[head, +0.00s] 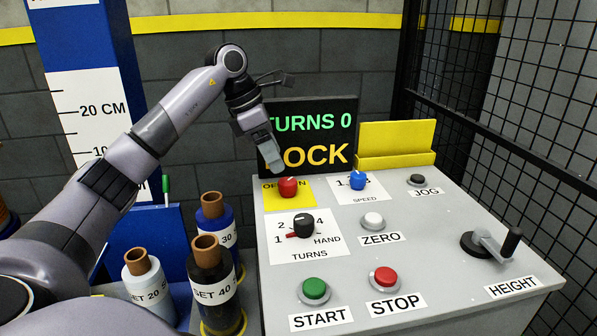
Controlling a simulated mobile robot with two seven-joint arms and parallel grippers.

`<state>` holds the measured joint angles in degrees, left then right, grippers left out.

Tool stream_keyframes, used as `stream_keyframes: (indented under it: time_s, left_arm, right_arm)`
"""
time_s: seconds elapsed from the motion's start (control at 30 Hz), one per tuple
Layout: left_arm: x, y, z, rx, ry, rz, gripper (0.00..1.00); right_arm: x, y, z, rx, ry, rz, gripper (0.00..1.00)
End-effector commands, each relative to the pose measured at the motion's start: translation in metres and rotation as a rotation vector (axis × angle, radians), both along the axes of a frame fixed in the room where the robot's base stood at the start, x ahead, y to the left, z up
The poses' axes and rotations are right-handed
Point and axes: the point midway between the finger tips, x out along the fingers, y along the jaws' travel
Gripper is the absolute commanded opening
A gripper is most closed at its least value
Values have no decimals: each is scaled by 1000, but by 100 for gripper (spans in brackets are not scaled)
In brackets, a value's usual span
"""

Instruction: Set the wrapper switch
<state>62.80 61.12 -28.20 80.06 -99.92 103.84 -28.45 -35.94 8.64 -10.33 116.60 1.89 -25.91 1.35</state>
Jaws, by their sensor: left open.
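The control panel (340,270) has a red knob (288,187) on a yellow label at its back left. The label's lettering is partly covered by the knob. A black knob (303,227) on the TURNS label has a red pointer aimed left, near the 1. A blue knob (358,181) sits on the SPEED label. My left gripper (275,162) is open and points down just above and behind the red knob, apparently apart from it. It hides part of the display (325,135), which shows TURNS 0 and, below, OCK with its start covered. My right gripper is not in view.
Front buttons are green START (314,290) and red STOP (384,278). A HEIGHT crank (495,243) stands up at the right. Labelled rolls (211,285) stand left of the panel. A black mesh fence (530,110) runs along the right.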

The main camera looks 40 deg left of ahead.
Motion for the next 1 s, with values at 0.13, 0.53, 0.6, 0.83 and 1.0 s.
stream_keyframes:
  time_s: [0.13, 0.53, 0.6, 0.83, 1.0]
  left_arm:
    - [5, -4, -18, 1, 3, -2, 69]
    - [20, -16, -62, 0, 1, -1, 69]
    - [20, -16, -64, 0, 0, -1, 69]
    - [20, -17, -64, 0, 0, -1, 65]
    - [20, -17, -64, 0, 0, -1, 12]
  right_arm:
    - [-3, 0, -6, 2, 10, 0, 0]
    - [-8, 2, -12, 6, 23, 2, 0]
    - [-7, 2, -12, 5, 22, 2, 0]
    - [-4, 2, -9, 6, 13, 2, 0]
    - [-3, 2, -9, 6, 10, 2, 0]
